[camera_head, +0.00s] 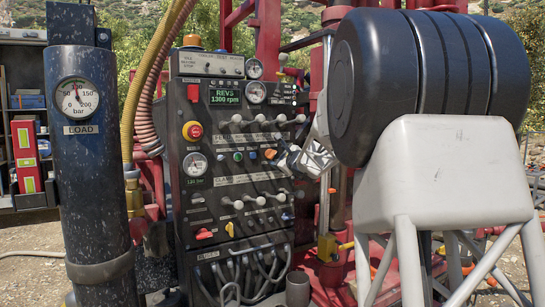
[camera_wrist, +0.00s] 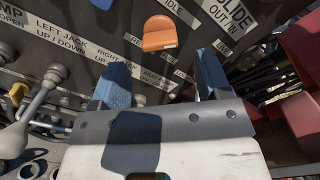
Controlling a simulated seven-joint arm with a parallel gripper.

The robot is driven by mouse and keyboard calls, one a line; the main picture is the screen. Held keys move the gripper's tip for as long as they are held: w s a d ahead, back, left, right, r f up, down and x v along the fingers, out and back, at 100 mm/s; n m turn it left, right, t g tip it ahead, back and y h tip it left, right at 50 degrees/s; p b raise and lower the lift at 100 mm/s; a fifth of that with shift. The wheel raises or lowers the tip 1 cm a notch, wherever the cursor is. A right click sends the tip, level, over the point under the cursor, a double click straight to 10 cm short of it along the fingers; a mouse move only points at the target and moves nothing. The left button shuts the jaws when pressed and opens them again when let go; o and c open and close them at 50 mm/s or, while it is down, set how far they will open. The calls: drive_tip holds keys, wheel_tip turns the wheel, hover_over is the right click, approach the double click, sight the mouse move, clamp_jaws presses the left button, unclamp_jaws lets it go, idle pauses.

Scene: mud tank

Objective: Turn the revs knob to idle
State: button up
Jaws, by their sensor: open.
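The revs knob is an orange lever-like knob (camera_wrist: 159,33) on the dark panel, beside the IDLE label in the wrist view. In the head view the orange knob (camera_head: 270,154) sits right of a blue button. My gripper (camera_wrist: 161,76) is open and empty, its two fingers pointing at the panel. The knob shows beyond the fingertips, roughly in line with the gap, and appears apart from them. In the head view my gripper (camera_head: 287,160) is just right of the knob. The green display (camera_head: 224,95) reads REVS 1300 rpm.
Rows of white-knobbed levers (camera_head: 260,119) stand above and below the knob; one lever (camera_wrist: 45,90) is close left of my gripper in the wrist view. A red emergency button (camera_head: 193,131) is at the panel's left. A dark cylinder with a LOAD gauge (camera_head: 77,98) stands left.

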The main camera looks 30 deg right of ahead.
sight(274, 155)
drive_tip(key=shift+w, duration=2.95)
drive_tip(key=c, duration=0.9)
